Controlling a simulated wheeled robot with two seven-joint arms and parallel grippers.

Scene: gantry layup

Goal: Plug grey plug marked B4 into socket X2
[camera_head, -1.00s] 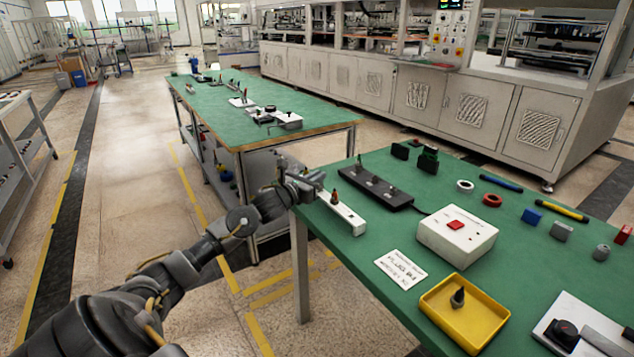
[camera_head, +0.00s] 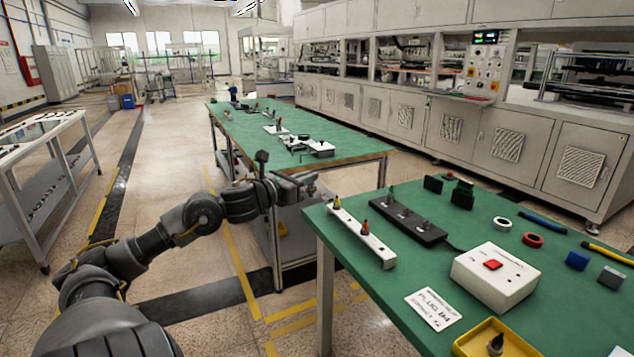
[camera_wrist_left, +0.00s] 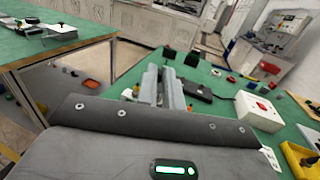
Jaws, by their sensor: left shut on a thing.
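My left gripper (camera_head: 302,182) is shut, off the far left corner of the near green table. The small thing between its fingers is mostly hidden; it looks greyish, and I cannot read any mark. In the left wrist view the gripper's fingers (camera_wrist_left: 166,88) point toward the table. A white rail (camera_head: 378,250) on the table carries a yellow plug (camera_head: 337,202) and an orange plug (camera_head: 365,228). Beside it, a black socket strip (camera_head: 432,236) has several small upright parts and a cable; its labels are too small to read. My right gripper is not in view.
A white box with a red button (camera_head: 496,278), a printed card (camera_head: 433,308) and a yellow tray (camera_head: 468,345) with a dark plug (camera_head: 495,344) are nearer. Black blocks (camera_head: 433,184), rings and coloured blocks lie right of the strip. Another green table (camera_head: 290,140) stands behind.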

